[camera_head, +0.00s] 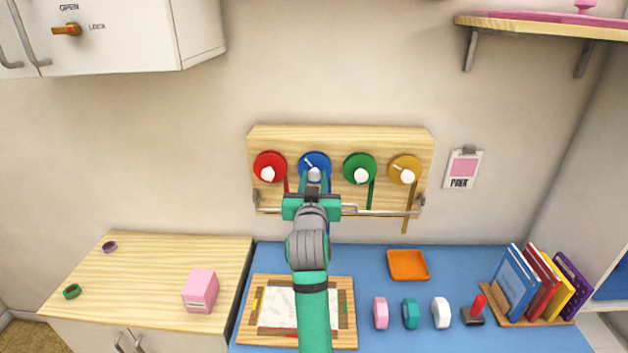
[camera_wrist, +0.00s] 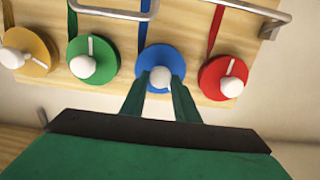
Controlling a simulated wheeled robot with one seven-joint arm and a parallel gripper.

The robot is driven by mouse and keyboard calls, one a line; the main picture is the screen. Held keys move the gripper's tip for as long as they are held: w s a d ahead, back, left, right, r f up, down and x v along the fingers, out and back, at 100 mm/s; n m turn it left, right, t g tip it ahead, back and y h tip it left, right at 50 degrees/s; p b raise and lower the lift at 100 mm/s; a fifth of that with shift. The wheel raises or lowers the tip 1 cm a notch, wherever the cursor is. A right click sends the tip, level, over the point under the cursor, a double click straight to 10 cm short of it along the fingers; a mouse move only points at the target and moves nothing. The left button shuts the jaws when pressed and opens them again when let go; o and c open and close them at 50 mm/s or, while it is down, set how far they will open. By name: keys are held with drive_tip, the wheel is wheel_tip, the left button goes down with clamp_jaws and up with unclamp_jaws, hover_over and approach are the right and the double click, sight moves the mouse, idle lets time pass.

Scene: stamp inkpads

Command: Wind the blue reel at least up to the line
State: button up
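The blue reel (camera_head: 320,158) is a disc on the wooden wall board, second from left between red and green. It has a white line mark and a white knob (camera_head: 314,174). It also shows in the wrist view (camera_wrist: 158,53), where its knob (camera_wrist: 160,77) lies between my fingertips. My gripper (camera_head: 314,182) is at the knob, one finger on each side; the wrist view shows the same fingers (camera_wrist: 160,84). I cannot tell whether they press on the knob. A blue ribbon (camera_wrist: 145,28) runs from the reel; its lower end (camera_head: 329,228) hangs below the board, partly hidden by my arm.
Red (camera_head: 265,158), green (camera_head: 353,162) and yellow (camera_head: 400,161) reels with ribbons share the board (camera_head: 340,136). A metal rail (camera_head: 385,212) crosses its lower edge. Below are a blue desk (camera_head: 372,262) with an orange tray (camera_head: 407,265), stamps and books. Wall is clear above.

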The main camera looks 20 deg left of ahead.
drive_tip(key=shift+c, duration=0.7)
